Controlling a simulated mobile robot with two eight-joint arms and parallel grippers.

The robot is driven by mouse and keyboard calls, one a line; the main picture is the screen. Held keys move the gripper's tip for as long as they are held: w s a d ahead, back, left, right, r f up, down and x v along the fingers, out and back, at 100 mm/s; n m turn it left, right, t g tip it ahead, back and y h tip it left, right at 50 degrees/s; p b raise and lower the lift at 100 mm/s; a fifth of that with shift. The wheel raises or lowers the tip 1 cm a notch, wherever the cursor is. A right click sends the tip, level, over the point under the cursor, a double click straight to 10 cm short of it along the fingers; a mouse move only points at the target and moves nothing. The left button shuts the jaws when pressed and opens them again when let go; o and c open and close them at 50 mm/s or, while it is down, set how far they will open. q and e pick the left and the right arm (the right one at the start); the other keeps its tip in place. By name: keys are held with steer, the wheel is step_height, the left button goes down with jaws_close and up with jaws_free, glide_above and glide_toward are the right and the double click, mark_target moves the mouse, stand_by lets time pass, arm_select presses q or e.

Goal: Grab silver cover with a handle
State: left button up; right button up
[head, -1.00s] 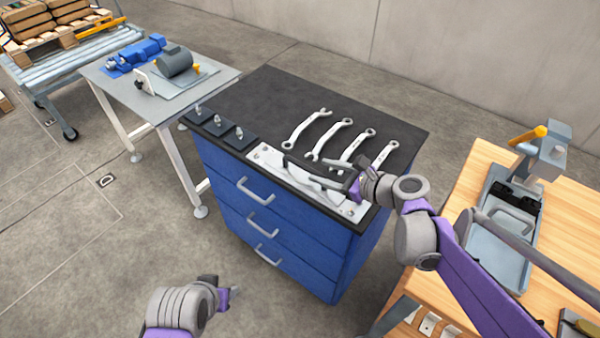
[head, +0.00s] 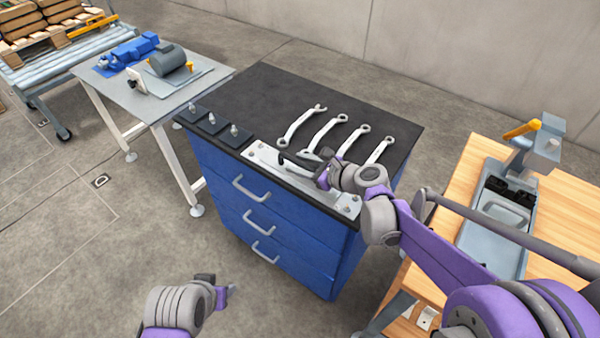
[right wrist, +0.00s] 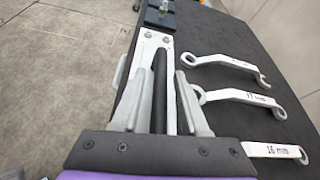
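The silver cover (head: 262,153) is a long flat plate with bolts at its ends, lying along the front edge of the dark cabinet top. Its dark bar handle (right wrist: 159,85) runs lengthwise above it. My right gripper (head: 314,170) is over the cover, partly hiding it in the head view. In the right wrist view its two fingers (right wrist: 160,95) are spread, one on each side of the handle, with visible gaps; I cannot tell how deep they reach. My left gripper (head: 230,290) is low in front of the cabinet, away from the cover; its finger opening is unclear.
Several wrenches (head: 325,133) lie behind the cover on the cabinet top (head: 270,95). Dark blocks with metal pegs (head: 211,124) stand left of it. A wooden workbench (head: 455,205) with a grey device is at right. A table (head: 150,95) with a motor stands at left.

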jaws_close()
stand_by(1.2)
